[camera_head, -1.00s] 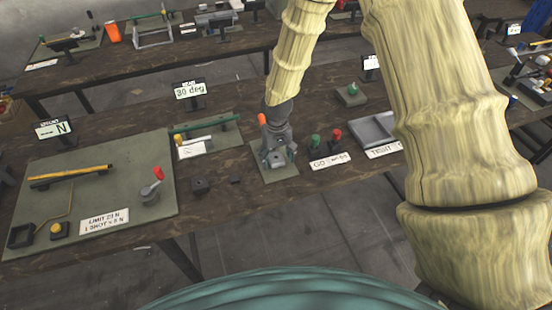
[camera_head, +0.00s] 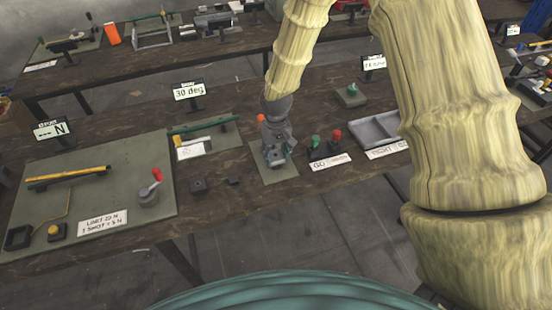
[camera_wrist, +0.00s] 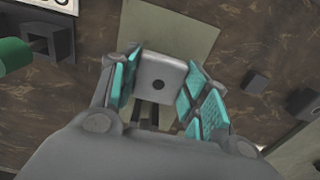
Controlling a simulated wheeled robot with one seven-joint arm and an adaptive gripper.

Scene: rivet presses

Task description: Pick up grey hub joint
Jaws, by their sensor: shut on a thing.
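The grey hub joint (camera_wrist: 160,72) is a light grey rounded block with a dark hole in its face. In the wrist view it sits between the teal-padded fingers of my gripper (camera_wrist: 163,82), which is shut on it. In the head view my gripper (camera_head: 277,150) points down over a green-grey mat (camera_head: 284,174) on the near bench. There the fingers hide most of the joint. I cannot tell whether the joint touches the mat or is clear of it.
Green and red knobs (camera_head: 334,138) stand just right of the mat. A grey tray (camera_head: 376,131) lies farther right. Small dark blocks (camera_head: 198,185) and a panel with a red-knobbed lever (camera_head: 152,190) are on the left. A "30 deg" display (camera_head: 188,91) stands behind.

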